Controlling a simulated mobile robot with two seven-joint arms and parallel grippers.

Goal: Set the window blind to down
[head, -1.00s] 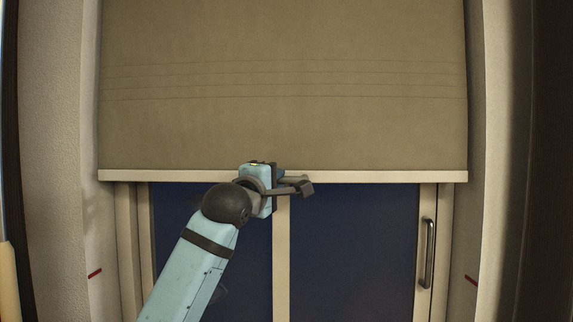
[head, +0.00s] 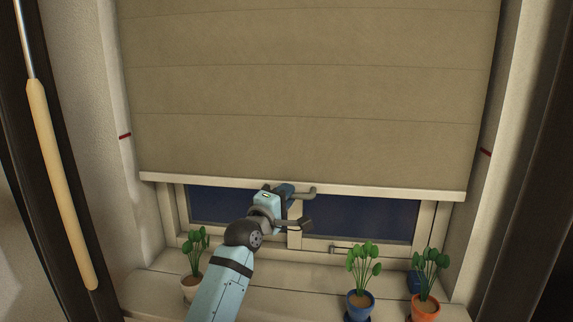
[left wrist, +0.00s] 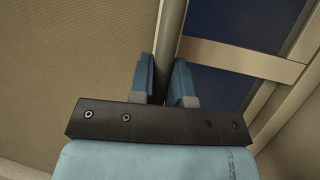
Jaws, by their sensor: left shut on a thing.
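The beige window blind (head: 310,90) hangs over most of the window. Its pale bottom bar (head: 400,190) lies below the red marks on the left wall (head: 125,136) and right wall (head: 486,153). A strip of dark glass (head: 355,218) and the lower window frame show under it. My left gripper (head: 290,205) is at the bar, left of its right half, near the middle. In the left wrist view, the gripper's blue fingers (left wrist: 163,78) are closed on the bar (left wrist: 171,40), with blind fabric (left wrist: 75,60) to the left. My right gripper is not in view.
A rod with a cream handle (head: 62,185) hangs at the far left.

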